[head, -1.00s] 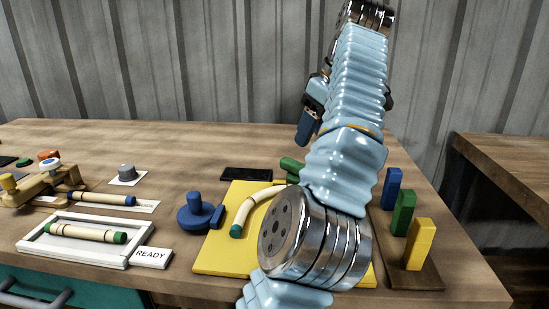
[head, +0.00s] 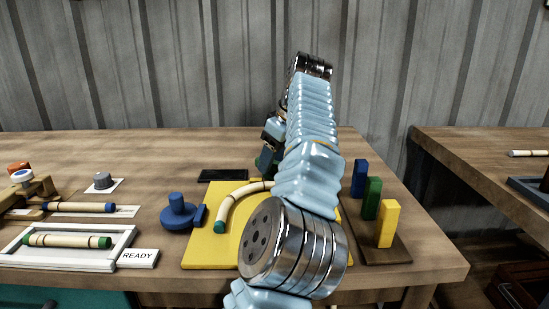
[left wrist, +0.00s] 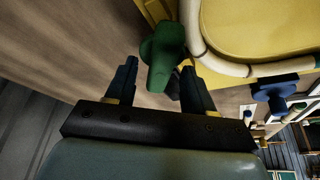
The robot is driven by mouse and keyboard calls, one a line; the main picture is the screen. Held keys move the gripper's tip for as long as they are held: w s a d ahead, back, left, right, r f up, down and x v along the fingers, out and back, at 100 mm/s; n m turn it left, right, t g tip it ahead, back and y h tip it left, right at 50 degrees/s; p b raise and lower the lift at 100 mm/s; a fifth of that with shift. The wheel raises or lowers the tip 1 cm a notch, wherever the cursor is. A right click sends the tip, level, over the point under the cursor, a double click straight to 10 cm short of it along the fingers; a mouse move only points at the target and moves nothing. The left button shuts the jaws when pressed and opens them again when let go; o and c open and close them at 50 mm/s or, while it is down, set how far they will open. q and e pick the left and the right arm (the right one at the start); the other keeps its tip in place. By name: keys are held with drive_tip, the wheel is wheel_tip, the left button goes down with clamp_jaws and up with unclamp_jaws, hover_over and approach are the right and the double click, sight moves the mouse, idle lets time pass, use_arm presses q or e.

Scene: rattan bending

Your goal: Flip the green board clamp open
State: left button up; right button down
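The green board clamp (left wrist: 163,55) shows in the left wrist view at the edge of the yellow board (left wrist: 275,28). Its rounded knob and lever lie between the fingertips of my left gripper (left wrist: 159,70). The fingers are apart, with visible space on both sides of the clamp. In the head view my left gripper (head: 268,148) is low at the far edge of the yellow board (head: 205,245), and my arm hides most of the clamp area. A bent rattan piece (head: 232,203) with a green end lies on the board. My right gripper is not in view.
A blue round clamp (head: 178,212) stands left of the board. A white tray (head: 68,266) holds a straight rattan piece. Blue, green and yellow blocks (head: 386,224) stand at the right. A black flat object (head: 222,175) lies behind the board.

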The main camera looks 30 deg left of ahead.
use_arm(q)
clamp_jaws()
drive_tip(key=n+g, duration=0.1)
drive_tip(key=n, duration=0.3)
drive_tip(key=shift+n+g, duration=0.4)
unclamp_jaws()
